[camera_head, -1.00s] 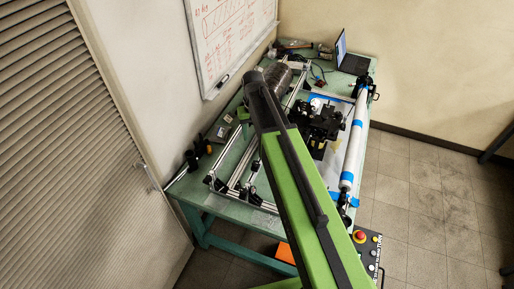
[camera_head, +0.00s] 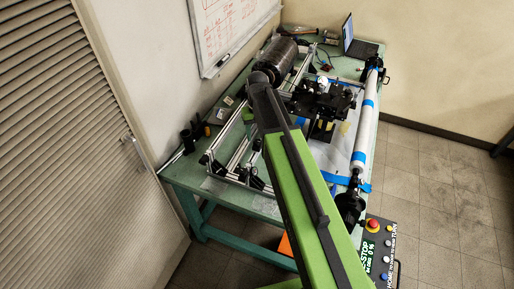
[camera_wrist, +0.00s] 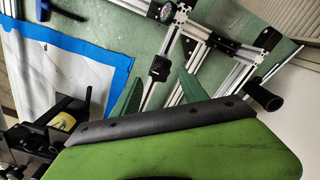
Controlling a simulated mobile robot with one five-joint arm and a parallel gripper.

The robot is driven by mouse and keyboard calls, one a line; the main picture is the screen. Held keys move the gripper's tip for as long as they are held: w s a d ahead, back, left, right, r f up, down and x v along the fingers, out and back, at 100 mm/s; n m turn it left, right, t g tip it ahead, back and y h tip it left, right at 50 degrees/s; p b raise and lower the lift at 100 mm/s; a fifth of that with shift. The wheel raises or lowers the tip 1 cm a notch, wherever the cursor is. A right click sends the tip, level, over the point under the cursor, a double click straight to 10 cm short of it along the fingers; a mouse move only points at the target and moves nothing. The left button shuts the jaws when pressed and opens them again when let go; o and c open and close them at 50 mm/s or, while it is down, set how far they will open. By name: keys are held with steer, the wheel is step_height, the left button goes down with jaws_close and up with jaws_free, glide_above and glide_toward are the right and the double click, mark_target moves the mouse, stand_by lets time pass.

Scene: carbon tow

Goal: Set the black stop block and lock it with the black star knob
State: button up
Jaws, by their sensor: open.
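In the wrist view, a small black block (camera_wrist: 160,67) sits on a thin silver rail of the aluminium frame; it looks like the stop block. My gripper (camera_wrist: 157,90) shows as two green pointed fingers, apart and with nothing held between them. The block appears between and just beyond the fingertips; I cannot tell the height gap. I cannot make out a star knob for certain; several small black fittings are on the frame.
A black carbon spool (camera_head: 276,58) stands at the back left. A black mechanism (camera_head: 322,100) sits mid-bench, with a long white tube (camera_head: 365,120) along the right edge. A control panel (camera_head: 378,250) is at the front right. A white sheet with blue tape (camera_wrist: 88,62) lies beside the frame.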

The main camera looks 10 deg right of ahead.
mark_target(257, 143)
step_height(257, 143, down, 3)
steer(key=shift+r+b, duration=0.2)
steer(key=shift+b, duration=0.4)
steer(key=shift+r, duration=0.1)
